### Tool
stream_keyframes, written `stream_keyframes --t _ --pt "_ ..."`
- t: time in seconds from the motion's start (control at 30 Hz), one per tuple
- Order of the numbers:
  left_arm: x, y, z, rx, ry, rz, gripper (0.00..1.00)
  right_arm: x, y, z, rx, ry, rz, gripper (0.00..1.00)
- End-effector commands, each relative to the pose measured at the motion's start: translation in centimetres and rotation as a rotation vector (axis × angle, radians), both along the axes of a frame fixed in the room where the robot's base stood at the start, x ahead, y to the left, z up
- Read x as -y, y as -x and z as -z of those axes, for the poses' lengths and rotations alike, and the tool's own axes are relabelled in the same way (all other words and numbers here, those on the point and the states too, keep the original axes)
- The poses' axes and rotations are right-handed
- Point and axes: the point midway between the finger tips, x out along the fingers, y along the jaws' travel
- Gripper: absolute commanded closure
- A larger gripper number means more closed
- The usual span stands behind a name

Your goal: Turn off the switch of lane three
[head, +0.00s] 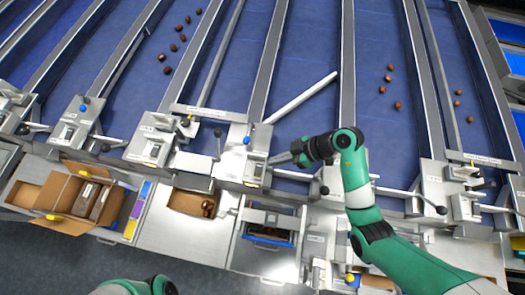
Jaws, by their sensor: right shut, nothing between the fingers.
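Several blue sorting lanes run away from me, each with a metal end unit at its near end. My right gripper (294,157) is shut and empty, pointing left beside the end unit (256,158) of a middle lane. Whether it touches that unit I cannot tell. This unit has a small blue knob (246,140); another unit at left has a similar blue knob (83,108). Black-ball levers (217,132) stick out from several units. Lane numbers are too small to read, so I cannot tell which switch is lane three's. My left gripper is out of view.
Dark dates (168,70) lie on some lanes. A pale bar (302,97) lies slanted across a middle lane. An open cardboard box (66,192) stands at lower left. Metal dividers (268,60) separate the lanes. Grey floor is clear at lower left.

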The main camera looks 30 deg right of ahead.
Motion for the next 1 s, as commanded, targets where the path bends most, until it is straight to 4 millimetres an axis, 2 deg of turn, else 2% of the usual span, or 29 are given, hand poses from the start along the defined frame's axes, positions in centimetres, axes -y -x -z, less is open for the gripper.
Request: stream_keyframes --t 0.03,0.27,0.4,0.5,0.9,1.0 --pt "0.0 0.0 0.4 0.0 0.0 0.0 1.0 -0.8 -0.3 1.0 -0.002 -0.001 -0.005 1.0" --pt "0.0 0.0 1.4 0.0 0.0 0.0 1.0 -3.8 -2.4 4.5 -0.001 0.001 -0.005 1.0" --pt "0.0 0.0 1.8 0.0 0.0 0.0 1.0 -3.8 -2.0 6.8 -0.002 0.0 0.0 1.0" --pt "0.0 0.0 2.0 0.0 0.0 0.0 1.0 -3.9 -1.8 7.7 -0.001 0.002 -0.001 1.0" --pt "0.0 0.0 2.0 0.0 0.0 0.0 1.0 -3.9 -1.8 8.0 0.001 0.002 -0.001 1.0" --pt "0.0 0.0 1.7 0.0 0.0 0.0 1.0 -4.5 -1.9 8.1 -0.001 0.001 -0.015 1.0"
